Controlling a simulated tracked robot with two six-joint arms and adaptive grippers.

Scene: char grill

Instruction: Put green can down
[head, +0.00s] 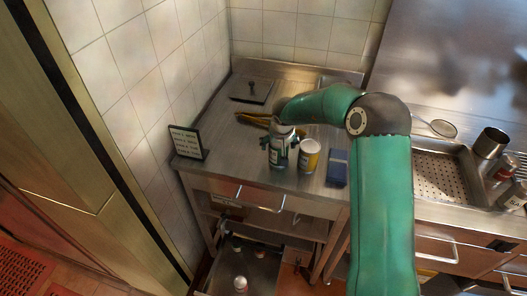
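The green can (278,155) is at the front of the small steel counter (225,150), upright and a little left of the yellow-and-white can. My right gripper (281,143) comes down on it from above, with dark fingers at both sides of its upper part, and looks shut on it. Whether the can's base touches the counter or hangs just above it, I cannot tell. My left gripper is not in view.
A yellow-and-white can (309,155) stands close on the right, with a blue box (338,168) beyond it. A small black sign (186,142) stands at the left edge. Yellow-handled tongs (252,119) lie behind. The counter left of the green can is clear.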

